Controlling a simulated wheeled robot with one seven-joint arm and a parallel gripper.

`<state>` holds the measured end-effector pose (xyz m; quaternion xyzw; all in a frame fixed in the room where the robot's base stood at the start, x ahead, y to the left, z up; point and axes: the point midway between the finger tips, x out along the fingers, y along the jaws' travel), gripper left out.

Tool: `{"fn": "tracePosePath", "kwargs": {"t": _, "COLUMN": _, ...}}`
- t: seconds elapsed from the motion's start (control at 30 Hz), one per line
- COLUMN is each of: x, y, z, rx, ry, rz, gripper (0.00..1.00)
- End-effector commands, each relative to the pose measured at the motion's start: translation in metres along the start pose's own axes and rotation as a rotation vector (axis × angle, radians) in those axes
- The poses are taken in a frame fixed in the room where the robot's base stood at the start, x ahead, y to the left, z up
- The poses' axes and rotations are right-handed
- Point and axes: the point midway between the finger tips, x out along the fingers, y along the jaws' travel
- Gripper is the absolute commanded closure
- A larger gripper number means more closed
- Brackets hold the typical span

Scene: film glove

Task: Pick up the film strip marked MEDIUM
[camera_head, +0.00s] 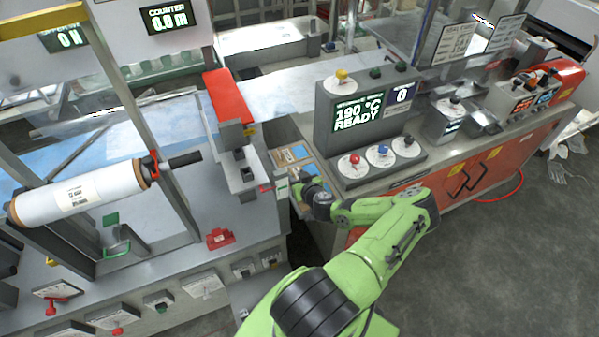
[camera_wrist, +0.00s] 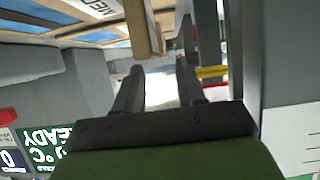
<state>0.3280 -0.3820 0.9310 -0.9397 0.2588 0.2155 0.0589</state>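A wooden tray with blue film pieces shows at the top left of the wrist view, and a white label reading "MED" (camera_wrist: 97,7) is there, cut off by the frame edge. In the head view the tray (camera_head: 290,153) lies left of the control console, partly hidden by my wrist. My gripper (camera_wrist: 160,65) is open in the wrist view, its two dark fingers apart with no strip seen between them. A brown wooden edge (camera_wrist: 138,28) is just beyond the fingertips. In the head view my fingertips are too small to make out.
A grey machine with a red block (camera_head: 228,97) is at the left. A film roll (camera_head: 80,192) sits further left. Open floor (camera_head: 500,240) lies to the right.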

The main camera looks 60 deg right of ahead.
Motion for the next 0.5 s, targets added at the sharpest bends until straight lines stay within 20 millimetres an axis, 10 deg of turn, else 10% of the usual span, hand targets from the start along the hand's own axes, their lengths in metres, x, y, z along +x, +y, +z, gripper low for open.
{"fn": "tracePosePath", "kwargs": {"t": 0.5, "x": 0.050, "y": -0.002, "z": 0.002, "rx": -0.001, "ry": 0.000, "rz": -0.002, "gripper": 0.61}}
